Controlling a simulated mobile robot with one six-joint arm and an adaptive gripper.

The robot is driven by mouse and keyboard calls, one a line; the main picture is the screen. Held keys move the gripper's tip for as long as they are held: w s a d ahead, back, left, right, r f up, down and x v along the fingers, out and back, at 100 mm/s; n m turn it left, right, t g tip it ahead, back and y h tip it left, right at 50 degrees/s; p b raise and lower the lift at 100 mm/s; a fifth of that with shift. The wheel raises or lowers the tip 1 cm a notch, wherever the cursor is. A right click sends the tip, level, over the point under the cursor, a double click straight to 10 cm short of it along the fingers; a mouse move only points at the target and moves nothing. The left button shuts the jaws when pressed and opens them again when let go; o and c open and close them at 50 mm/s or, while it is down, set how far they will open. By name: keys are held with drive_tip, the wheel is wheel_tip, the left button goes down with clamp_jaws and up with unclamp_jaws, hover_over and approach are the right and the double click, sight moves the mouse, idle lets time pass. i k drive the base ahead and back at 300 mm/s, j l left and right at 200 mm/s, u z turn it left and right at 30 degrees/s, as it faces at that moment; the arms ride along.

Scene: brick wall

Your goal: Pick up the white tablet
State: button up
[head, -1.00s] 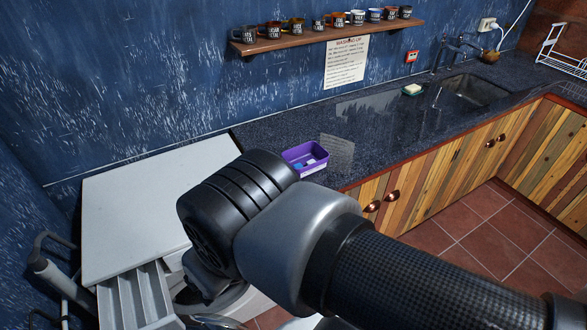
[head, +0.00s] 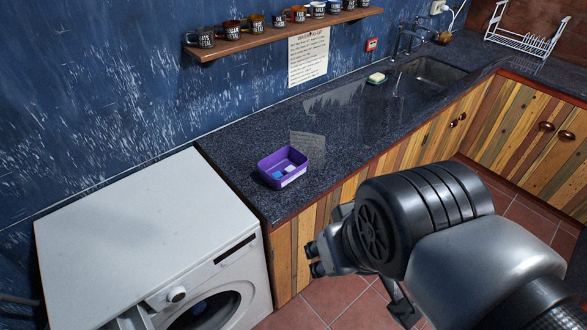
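A small white tablet (head: 289,168) lies inside a purple tray (head: 266,169) on the dark countertop. It is small in the head view, so its exact outline is hard to tell. A blue tablet (head: 277,175) lies beside it in the same tray. My gripper (head: 360,286) is in front of the counter, to the right of and lower in the picture than the tray, apart from it. Its fingers look spread, with nothing seen between them. My wrist hides part of the gripper.
A white washing machine (head: 140,225) stands left of the counter (head: 350,140). A sponge on a dish (head: 376,79) sits by the sink (head: 430,75). A shelf of mugs (head: 290,33) hangs above. The counter around the tray is clear.

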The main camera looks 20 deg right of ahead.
sight(291, 168)
drive_tip(key=l+z, duration=0.15)
drive_tip(key=i+l+u, duration=0.15)
drive_tip(key=i, duration=0.35)
drive_tip(key=i+l+u, duration=0.2)
drive_tip(key=i, duration=0.35)
drive_tip(key=l, duration=0.1)
